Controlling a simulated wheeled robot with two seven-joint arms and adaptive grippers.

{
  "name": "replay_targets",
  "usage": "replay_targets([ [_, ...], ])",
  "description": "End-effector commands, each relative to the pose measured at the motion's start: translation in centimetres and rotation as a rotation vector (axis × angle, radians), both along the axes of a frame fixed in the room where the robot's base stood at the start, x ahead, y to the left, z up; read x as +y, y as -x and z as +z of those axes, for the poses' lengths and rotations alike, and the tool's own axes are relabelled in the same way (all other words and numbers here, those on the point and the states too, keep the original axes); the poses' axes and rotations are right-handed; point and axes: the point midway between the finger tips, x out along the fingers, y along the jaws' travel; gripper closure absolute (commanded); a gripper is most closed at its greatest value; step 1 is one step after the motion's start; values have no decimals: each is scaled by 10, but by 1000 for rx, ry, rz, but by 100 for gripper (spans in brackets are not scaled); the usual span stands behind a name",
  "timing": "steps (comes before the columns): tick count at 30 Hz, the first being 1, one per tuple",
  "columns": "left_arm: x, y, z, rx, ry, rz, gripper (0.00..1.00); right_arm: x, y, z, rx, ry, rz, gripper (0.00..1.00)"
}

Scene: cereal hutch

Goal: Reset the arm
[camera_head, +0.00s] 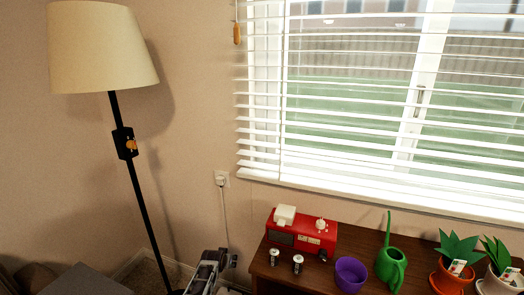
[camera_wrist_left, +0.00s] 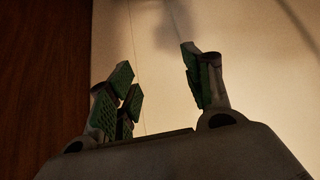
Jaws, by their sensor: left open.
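My left gripper (camera_head: 222,258) shows at the bottom of the head view, left of the wooden cabinet and below the wall socket. In the left wrist view its two green-padded fingers (camera_wrist_left: 160,85) stand wide apart with nothing between them. Behind them are a pale wall and a dark brown wooden surface. My right gripper is in neither view.
A wooden cabinet (camera_head: 328,280) under the window holds a red device (camera_head: 301,235), a purple bowl (camera_head: 351,274), a green watering can (camera_head: 391,266) and potted plants (camera_head: 455,262). A floor lamp (camera_head: 105,50) stands at left. A cord hangs from the wall socket (camera_head: 222,179).

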Motion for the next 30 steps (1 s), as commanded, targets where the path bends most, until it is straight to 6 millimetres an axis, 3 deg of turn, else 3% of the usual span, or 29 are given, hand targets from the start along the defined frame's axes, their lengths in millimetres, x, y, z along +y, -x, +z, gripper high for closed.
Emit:
replay_targets([
  [4,5,-3,-10,-84,12,13,50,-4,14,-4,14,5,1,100],
  [8,16,17,-41,-123,14,23,50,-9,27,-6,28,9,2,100],
  [18,53,125,-146,-66,-25,12,50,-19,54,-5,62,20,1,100],
  [30,95,278,-242,131,-88,-14,50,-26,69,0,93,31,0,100],
])
